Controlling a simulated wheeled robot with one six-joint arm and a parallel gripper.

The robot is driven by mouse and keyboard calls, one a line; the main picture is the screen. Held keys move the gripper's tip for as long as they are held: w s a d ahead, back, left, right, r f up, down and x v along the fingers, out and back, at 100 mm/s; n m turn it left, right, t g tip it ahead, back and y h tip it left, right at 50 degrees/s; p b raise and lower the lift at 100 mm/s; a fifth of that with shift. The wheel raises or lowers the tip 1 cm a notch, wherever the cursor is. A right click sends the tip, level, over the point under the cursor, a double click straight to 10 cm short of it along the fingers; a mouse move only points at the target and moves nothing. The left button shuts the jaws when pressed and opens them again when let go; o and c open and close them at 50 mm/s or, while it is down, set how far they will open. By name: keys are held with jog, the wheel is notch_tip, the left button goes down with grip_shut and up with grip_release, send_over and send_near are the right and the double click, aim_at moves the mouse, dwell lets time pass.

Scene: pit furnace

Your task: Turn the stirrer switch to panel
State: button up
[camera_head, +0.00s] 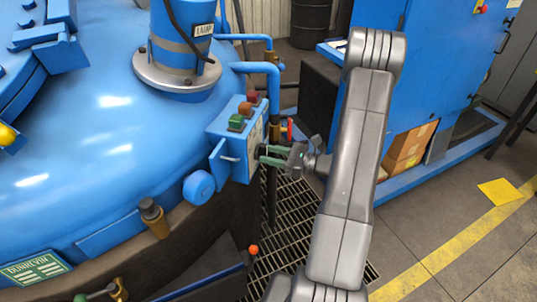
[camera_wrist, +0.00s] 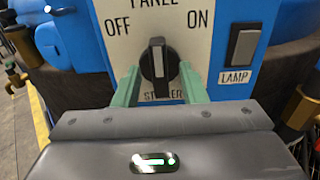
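The stirrer switch (camera_wrist: 158,62) is a black knob with a white line, on a pale plate (camera_wrist: 120,50). The line stands upright, toward the word PANEL, which is cut off at the top edge. OFF is printed to the left and ON to the right. The STIRRER label (camera_wrist: 160,96) below is partly hidden. My gripper (camera_wrist: 160,76) has its green fingers spread, one on each side of the knob, with gaps visible. In the head view, my gripper (camera_head: 262,154) reaches the blue control box (camera_head: 228,158) from the right; the knob is not clear there.
A lamp rocker switch (camera_wrist: 242,46) sits right of the knob. Red, orange and green buttons (camera_head: 245,108) top the box. The blue furnace lid (camera_head: 90,130) lies left, blue pipes (camera_head: 262,68) behind. A blue cabinet (camera_head: 440,70) stands right. Floor grating (camera_head: 300,215) lies below.

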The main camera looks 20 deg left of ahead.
jog(key=w+d+b, duration=0.1)
jog(key=d, duration=1.1)
jog(key=shift+d, duration=0.3)
jog(key=shift+w+a, duration=0.1)
jog(key=s+a+p, duration=0.1)
jog(key=a, duration=1.2)
jog(key=shift+s+a, duration=0.15)
jog(key=shift+a, duration=0.15)
jog(key=shift+d, duration=0.1)
